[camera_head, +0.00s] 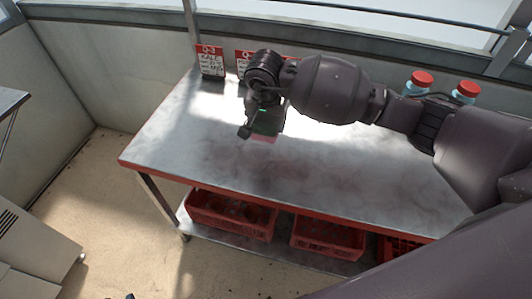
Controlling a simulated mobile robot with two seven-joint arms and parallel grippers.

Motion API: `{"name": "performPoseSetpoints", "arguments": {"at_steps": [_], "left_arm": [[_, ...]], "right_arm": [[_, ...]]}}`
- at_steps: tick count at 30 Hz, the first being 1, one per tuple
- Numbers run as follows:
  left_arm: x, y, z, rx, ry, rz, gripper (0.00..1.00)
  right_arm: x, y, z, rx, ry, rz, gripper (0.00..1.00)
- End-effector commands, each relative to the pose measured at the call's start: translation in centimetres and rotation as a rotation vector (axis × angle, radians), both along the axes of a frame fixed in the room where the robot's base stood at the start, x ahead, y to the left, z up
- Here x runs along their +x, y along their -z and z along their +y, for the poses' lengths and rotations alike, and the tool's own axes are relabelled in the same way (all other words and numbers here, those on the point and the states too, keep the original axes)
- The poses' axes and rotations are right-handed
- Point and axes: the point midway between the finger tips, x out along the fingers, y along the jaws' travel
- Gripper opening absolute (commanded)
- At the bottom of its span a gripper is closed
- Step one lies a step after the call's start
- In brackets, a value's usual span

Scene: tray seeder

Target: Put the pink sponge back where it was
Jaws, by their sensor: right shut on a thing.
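The pink sponge (264,139) shows as a small pink patch under my right gripper (259,131). The right gripper points down over the left half of the metal table (210,150) and is shut on the sponge. The gripper hides most of the sponge. I cannot tell whether the sponge touches the tabletop. My left gripper is not in view.
Red-and-white sign cards (211,60) stand along the table's back edge. Two bottles with red caps (421,79) (467,90) stand at the back right, behind my arm. Red crates (230,214) (327,237) sit on the lower shelf. The table's front and left are clear.

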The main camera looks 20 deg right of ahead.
Motion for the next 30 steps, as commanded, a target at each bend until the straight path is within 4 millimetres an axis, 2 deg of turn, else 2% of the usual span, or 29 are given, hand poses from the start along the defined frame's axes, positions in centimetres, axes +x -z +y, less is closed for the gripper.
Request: {"name": "performPoseSetpoints", "arguments": {"at_steps": [1, 3, 10, 20, 27, 30], "left_arm": [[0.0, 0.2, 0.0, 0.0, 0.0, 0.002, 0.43], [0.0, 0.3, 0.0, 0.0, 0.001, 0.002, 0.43], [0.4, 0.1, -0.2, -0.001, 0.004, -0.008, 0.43], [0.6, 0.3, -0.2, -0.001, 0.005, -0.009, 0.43], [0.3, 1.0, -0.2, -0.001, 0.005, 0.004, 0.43], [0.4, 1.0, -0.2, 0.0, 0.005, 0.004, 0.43]], "right_arm": [[-0.1, 1.4, 0.0, 0.001, 0.0, 0.005, 0.46], [-0.1, 3.0, 0.0, 0.001, 0.001, 0.007, 0.46], [-0.1, 7.3, 0.0, 0.002, 0.001, 0.005, 0.46], [0.0, 9.5, 0.0, 0.0, 0.0, 0.001, 0.46], [-0.1, 12.7, 0.1, 0.001, 0.0, 0.004, 0.46], [0.0, 13.1, 0.0, 0.001, 0.0, 0.001, 0.46]]}}
